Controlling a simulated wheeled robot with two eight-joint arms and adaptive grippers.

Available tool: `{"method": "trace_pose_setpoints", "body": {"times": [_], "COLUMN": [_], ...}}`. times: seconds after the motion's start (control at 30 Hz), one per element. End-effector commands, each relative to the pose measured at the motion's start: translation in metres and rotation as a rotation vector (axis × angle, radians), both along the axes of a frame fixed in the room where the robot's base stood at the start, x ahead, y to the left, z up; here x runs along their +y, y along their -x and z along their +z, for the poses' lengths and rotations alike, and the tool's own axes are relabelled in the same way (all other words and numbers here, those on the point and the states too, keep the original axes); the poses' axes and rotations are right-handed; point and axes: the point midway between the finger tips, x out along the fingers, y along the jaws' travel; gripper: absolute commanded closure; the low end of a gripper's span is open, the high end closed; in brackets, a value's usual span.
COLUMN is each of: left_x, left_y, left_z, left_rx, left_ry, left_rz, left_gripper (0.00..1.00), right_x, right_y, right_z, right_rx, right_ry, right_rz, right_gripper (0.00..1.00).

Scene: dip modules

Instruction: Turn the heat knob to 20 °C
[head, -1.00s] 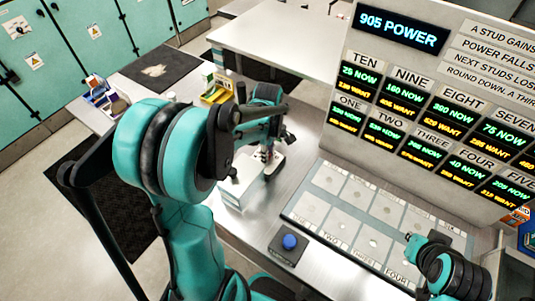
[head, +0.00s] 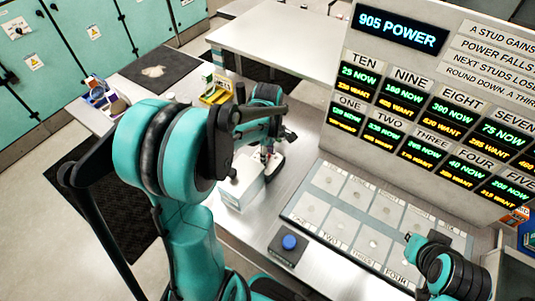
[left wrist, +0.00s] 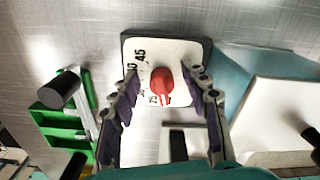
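The heat knob (left wrist: 163,84) is red and sits on a white dial plate (left wrist: 184,52) with a dark border, in the middle of the left wrist view. Printed numbers run down the plate's left side; 45 reads clearly at the top, while lower ones are small or partly covered. A pale line on the knob points down in the picture. My left gripper (left wrist: 167,86) is open, one finger on each side of the knob; I cannot tell whether they touch it. In the head view, my left gripper (head: 268,150) is beside a white unit (head: 240,190).
A green rack (left wrist: 62,122) stands left of the dial in the left wrist view. In the head view, a blue button box (head: 288,243) and a panel of labelled pads (head: 345,215) lie to the right, below a large display board (head: 430,110). My right arm covers the panel's corner.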

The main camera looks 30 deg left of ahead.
Motion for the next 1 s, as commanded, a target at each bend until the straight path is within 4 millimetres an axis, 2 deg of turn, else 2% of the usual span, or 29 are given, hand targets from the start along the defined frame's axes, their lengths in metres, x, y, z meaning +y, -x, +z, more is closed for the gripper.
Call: {"method": "trace_pose_setpoints", "body": {"times": [0.27,0.37,0.7,0.83,1.0], "left_x": [0.000,0.000,0.000,0.000,0.000], "left_y": [0.000,0.000,0.000,0.000,0.000], "left_z": [0.004,0.017,0.089,0.108,0.119], "left_rx": [0.000,0.000,0.000,0.000,0.000], "left_ry": [0.000,0.000,0.000,0.000,0.000], "left_rz": [-0.001,-0.001,0.000,0.000,0.000], "left_gripper": [0.55,0.55,0.55,0.55,0.55], "right_x": [0.000,0.000,0.000,0.000,0.000], "right_y": [0.000,0.000,0.000,0.000,0.000], "right_z": [0.000,0.000,0.000,0.000,0.000], "right_rx": [0.000,0.000,0.000,0.000,0.000], "right_ry": [0.000,0.000,0.000,0.000,0.000], "right_rz": [0.000,0.000,0.000,0.000,0.000], "right_gripper": [1.00,1.00,1.00,1.00,1.00]}}
